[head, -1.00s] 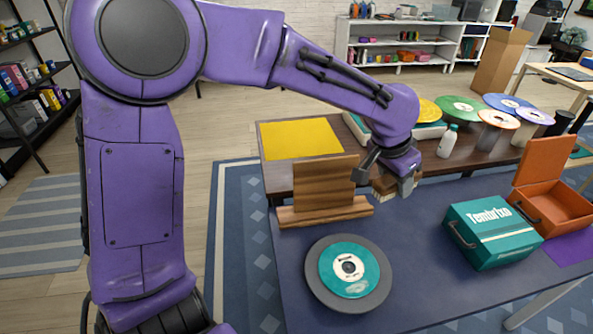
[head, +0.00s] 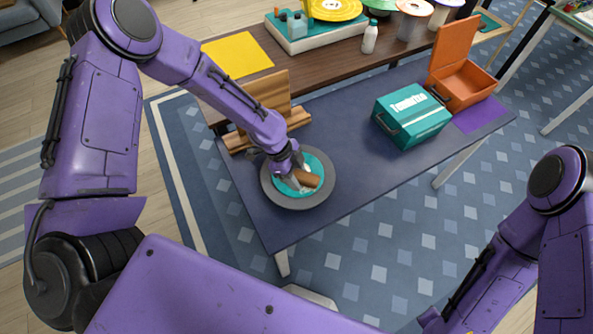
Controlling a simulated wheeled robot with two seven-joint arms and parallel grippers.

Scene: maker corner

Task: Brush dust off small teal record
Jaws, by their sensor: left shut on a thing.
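The small teal record (head: 315,166) lies on a dark round platter (head: 327,191) near the left front of the blue-topped table. My left gripper (head: 299,180) is over the record, shut on a brown brush (head: 311,179). The brush is low over the record's right side; I cannot tell whether its bristles touch. The gripper and brush hide much of the record, including its label and the pale dust patch.
A wooden stand (head: 268,92) is just behind the platter. A teal box (head: 411,115) and an open orange case (head: 462,75) stand at the right. A white bottle (head: 370,37) stands at the back. The table (head: 352,140) is clear between platter and teal box.

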